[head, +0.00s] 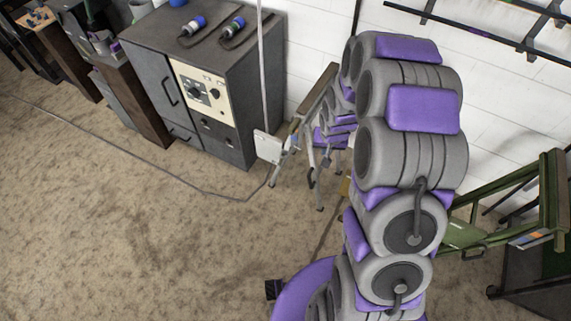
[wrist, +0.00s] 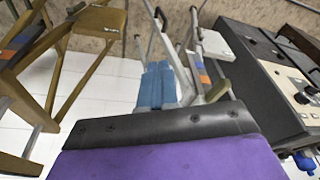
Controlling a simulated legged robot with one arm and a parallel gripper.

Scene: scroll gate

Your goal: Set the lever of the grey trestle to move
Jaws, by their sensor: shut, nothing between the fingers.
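The grey trestle (head: 313,100) stands by the white wall beside the dark cabinet, with thin grey legs. In the wrist view its frame and legs (wrist: 187,50) show beyond my gripper, with an orange mark (wrist: 203,73) on it. A grey bar-like part (wrist: 218,90) lies just right of my fingers; I cannot tell for sure whether it is the lever, nor its setting. My gripper (wrist: 160,66) has its two blue fingers together, empty, close to the trestle; I cannot tell whether they touch it. In the head view my arm hides much of the trestle and the gripper.
A dark cabinet (head: 150,65) with a control panel stands left of the trestle; cabled devices lie on top. A white plate (head: 268,146) on a pole stands between them. A green trestle (head: 510,190) stands at the right. The brown floor (head: 120,240) at left is clear except a cable.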

